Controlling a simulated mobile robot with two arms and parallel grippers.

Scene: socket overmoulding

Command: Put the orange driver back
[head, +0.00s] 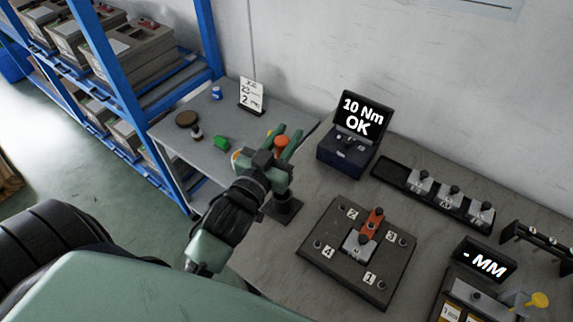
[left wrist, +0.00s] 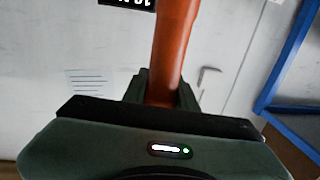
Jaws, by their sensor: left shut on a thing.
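My left gripper (head: 277,148) is shut on the orange driver (head: 282,141). In the head view only the driver's orange top shows clearly between the green fingers. In the left wrist view the orange driver (left wrist: 172,50) rises as a long handle from between the fingers (left wrist: 160,92). A dark stand (head: 284,210) is on the bench just below the gripper, partly covered by it. I cannot tell whether the driver's lower end touches the stand or is inside it. My right gripper is not in view.
A dark plate (head: 330,262) with numbered corners holds a grey part and an orange-red piece. Behind it stands a display (head: 362,115) reading "10 Nm OK". A black tray (head: 391,170) with several grey parts is at right. A grey side table (head: 225,120) holds small items.

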